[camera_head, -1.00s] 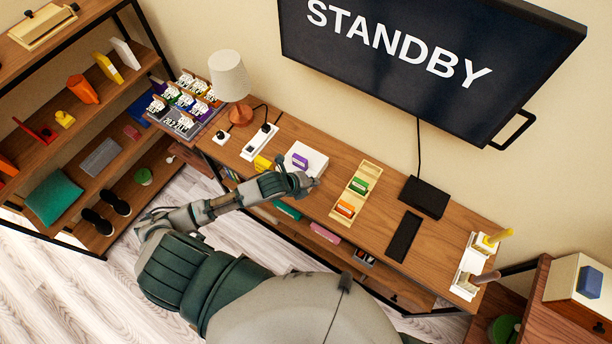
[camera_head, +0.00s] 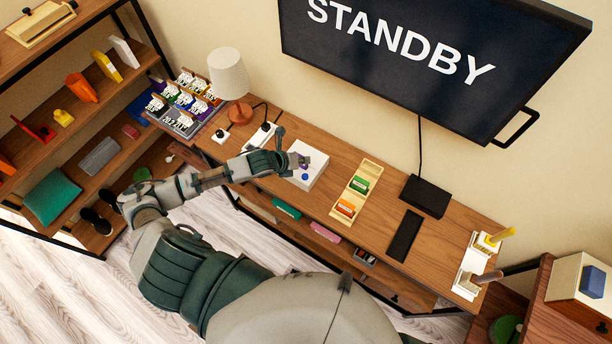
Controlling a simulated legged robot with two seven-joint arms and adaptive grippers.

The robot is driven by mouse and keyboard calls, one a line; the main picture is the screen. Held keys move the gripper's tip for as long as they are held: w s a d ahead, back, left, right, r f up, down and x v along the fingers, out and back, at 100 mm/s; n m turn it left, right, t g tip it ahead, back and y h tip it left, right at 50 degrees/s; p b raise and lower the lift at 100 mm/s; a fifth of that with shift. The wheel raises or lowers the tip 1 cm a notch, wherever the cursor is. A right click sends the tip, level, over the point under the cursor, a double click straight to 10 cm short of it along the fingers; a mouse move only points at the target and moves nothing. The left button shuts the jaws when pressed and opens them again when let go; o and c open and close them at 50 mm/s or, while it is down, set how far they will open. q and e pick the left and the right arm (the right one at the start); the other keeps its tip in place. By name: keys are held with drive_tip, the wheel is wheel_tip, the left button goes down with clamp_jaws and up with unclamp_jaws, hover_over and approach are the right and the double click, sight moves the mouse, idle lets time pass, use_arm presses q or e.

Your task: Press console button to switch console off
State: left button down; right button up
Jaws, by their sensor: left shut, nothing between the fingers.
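The console (camera_head: 314,172) is a white box on the wooden desk, with a purple cartridge (camera_head: 304,161) on its top. A small round blue button (camera_head: 304,176) shows on its front part. My left gripper (camera_head: 290,160) is shut and empty at the console's left edge, to the left of the button and apart from it. I cannot tell whether it touches the console's edge. The wall screen (camera_head: 420,60) reads STANDBY in white on dark. My right gripper is not in view.
A lamp (camera_head: 229,75) and a power strip (camera_head: 262,136) stand left of the console. A wooden tray (camera_head: 347,195) with green and orange cartridges lies to its right. A black box (camera_head: 426,196) and a dark pad (camera_head: 404,236) lie farther right.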

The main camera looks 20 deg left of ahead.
sight(304, 177)
use_arm(q)
wheel_tip(304, 177, down, 7)
drive_tip(key=b, duration=0.6)
drive_tip(key=shift+a, duration=0.1)
drive_tip(key=shift+f, duration=0.4)
idle(0.5)
drive_tip(key=shift+f, duration=0.2)
drive_tip(key=shift+f, duration=0.2)
drive_tip(key=shift+f, duration=0.45)
idle(0.6)
idle(0.4)
drive_tip(key=shift+r+p, duration=0.75)
drive_tip(key=shift+r, duration=0.15)
